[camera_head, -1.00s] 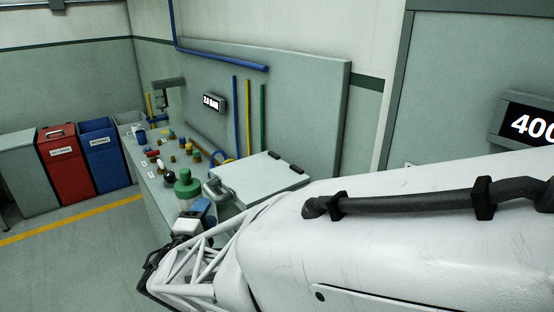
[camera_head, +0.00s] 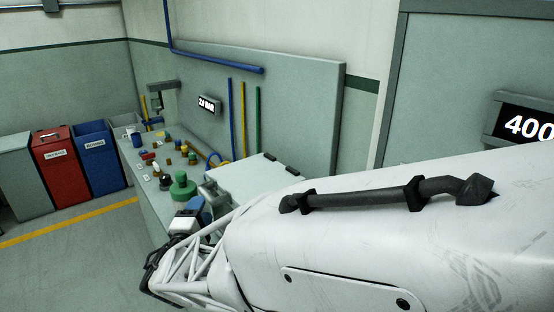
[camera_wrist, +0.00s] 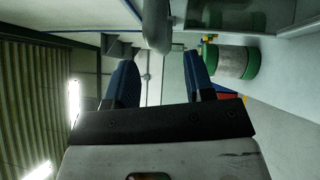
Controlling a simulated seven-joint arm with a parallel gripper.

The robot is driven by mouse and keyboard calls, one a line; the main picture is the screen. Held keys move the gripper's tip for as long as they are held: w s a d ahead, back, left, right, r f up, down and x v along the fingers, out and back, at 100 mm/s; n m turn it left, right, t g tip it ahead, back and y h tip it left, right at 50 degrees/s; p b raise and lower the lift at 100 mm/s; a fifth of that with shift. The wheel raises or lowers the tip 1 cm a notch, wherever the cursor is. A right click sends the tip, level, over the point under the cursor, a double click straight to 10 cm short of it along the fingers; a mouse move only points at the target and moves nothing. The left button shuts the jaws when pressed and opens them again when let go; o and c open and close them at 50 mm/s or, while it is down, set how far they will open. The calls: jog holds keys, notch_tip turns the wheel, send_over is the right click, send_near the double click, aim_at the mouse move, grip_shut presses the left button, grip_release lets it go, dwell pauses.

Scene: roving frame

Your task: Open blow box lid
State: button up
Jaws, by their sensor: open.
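The blow box is a pale grey box with a flat lid (camera_head: 255,172) and two black hinges along its far right edge. The lid looks shut. A grey handle (camera_head: 209,189) is at its near left side. My gripper (camera_head: 195,212) is just in front of this handle, partly hidden by my white arm. In the wrist view, my gripper (camera_wrist: 159,64) has its two blue fingers apart with nothing between them. The rounded grey handle (camera_wrist: 157,26) shows beyond the fingertips, between the two in the picture. I cannot tell whether any finger touches it.
A green jar (camera_head: 183,187) stands close beside the box and gripper; it shows white and green in the wrist view (camera_wrist: 238,62). Several small coloured parts (camera_head: 165,160) lie farther along the bench. Red (camera_head: 60,165) and blue (camera_head: 100,165) bins stand on the floor at left.

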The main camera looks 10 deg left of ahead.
jog(key=shift+w+r, duration=0.2)
jog(key=shift+w, duration=1.15)
jog(key=shift+w+r, duration=0.2)
jog(key=shift+w, duration=1.15)
grip_shut()
